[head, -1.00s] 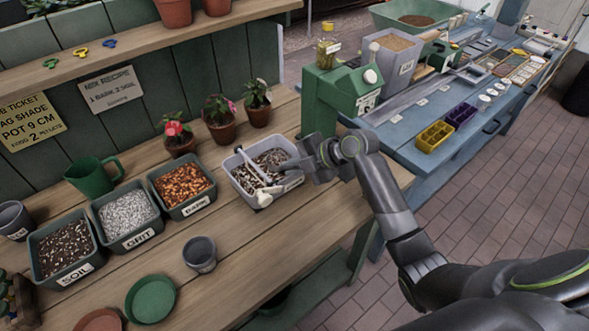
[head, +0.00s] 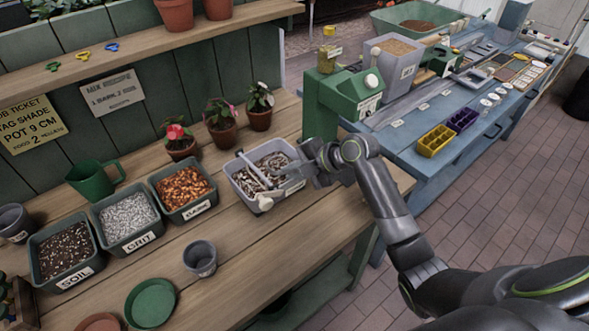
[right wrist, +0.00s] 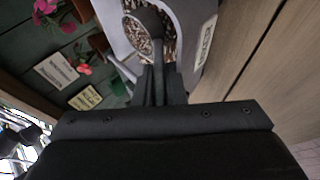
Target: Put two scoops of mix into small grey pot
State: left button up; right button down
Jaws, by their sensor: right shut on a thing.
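The light grey mix tub (head: 238,186) stands on the wooden bench, holding a dark and pale speckled mix (head: 268,164). My right gripper (head: 297,172) is at the tub's right side. In the right wrist view the gripper (right wrist: 158,80) is shut on a dark scoop (right wrist: 148,20), whose round end is over the mix. I cannot tell how much the scoop holds. A small grey pot (head: 200,258) stands upright on the bench, in front and left of the tub. My left gripper is not in view.
Tubs labelled soil (head: 66,250), grit (head: 126,216) and bark (head: 183,188) line the bench left of the mix tub. Another grey pot (head: 14,222) is at far left. A green saucer (head: 151,303) lies in front. Potted flowers (head: 222,125) stand behind. A green machine (head: 345,95) stands right.

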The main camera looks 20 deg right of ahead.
jog(key=shift+s+f+g+p, duration=0.2)
jog(key=shift+f+g+p, duration=0.1)
jog(key=shift+p, duration=0.3)
jog(key=r+p, duration=0.1)
jog(key=r, duration=0.1)
jog(key=r+p, duration=0.2)
jog(key=r, duration=0.1)
jog(key=r+p, duration=0.2)
jog(key=shift+w+r, duration=0.25)
jog(key=shift+w, duration=0.1)
jog(key=shift+w+r+p, duration=0.1)
jog(key=shift+r+p, duration=1.85)
jog(key=shift+r, duration=0.6)
jog(key=shift+a, duration=0.1)
